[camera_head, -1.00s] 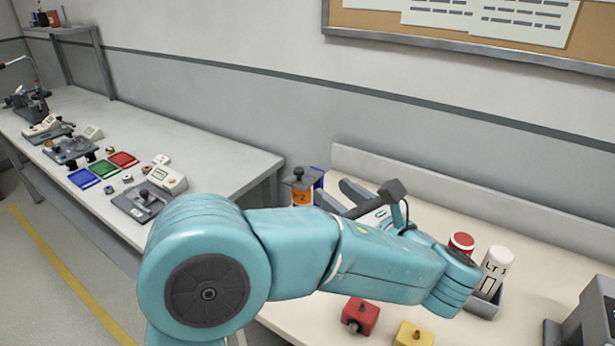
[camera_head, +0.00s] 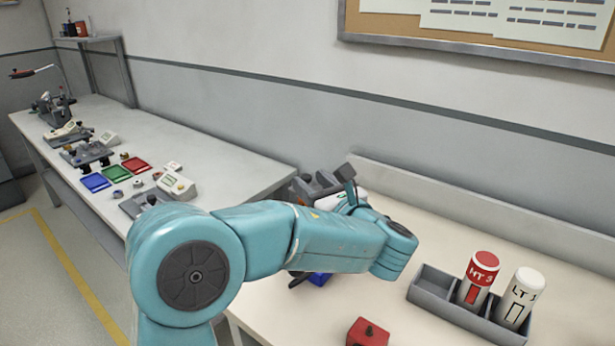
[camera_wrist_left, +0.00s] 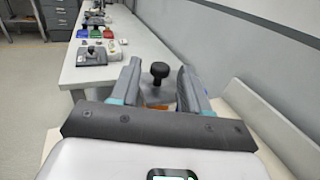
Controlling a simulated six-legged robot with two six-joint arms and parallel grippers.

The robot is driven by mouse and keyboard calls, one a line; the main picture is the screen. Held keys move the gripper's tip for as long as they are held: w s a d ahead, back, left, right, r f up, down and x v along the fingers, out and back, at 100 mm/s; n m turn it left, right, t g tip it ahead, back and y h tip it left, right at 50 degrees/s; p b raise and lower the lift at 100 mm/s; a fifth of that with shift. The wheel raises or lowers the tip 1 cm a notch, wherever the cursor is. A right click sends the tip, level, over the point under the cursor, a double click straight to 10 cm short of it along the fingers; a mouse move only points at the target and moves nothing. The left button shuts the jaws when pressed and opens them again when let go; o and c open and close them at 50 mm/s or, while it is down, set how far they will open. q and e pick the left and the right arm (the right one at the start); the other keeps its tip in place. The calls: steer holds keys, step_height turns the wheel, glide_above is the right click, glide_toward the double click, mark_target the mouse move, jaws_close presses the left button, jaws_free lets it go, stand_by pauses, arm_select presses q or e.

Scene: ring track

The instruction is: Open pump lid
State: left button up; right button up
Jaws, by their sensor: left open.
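The pump shows in the left wrist view as a black knob (camera_wrist_left: 159,72) on a grey lid (camera_wrist_left: 157,95), with a bit of orange body under it. My left gripper (camera_wrist_left: 159,84) is open, with one finger on each side of the knob and lid. I cannot tell whether the fingers touch the lid. In the head view my left gripper (camera_head: 312,186) is at the table's left end, and its arm hides most of the pump. A blue part (camera_head: 319,279) shows below the arm. My right gripper is not in view.
A grey rack (camera_head: 437,299) holds a red bottle (camera_head: 478,281) and a white bottle (camera_head: 520,298) on the cream table. A red block (camera_head: 367,332) lies near the front. A long bench (camera_head: 230,170) with devices and coloured trays stands left. The table's back right is clear.

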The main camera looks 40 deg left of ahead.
mark_target(309, 180)
arm_select(q)
steer(key=x, duration=0.3)
steer(key=shift+w, duration=0.1)
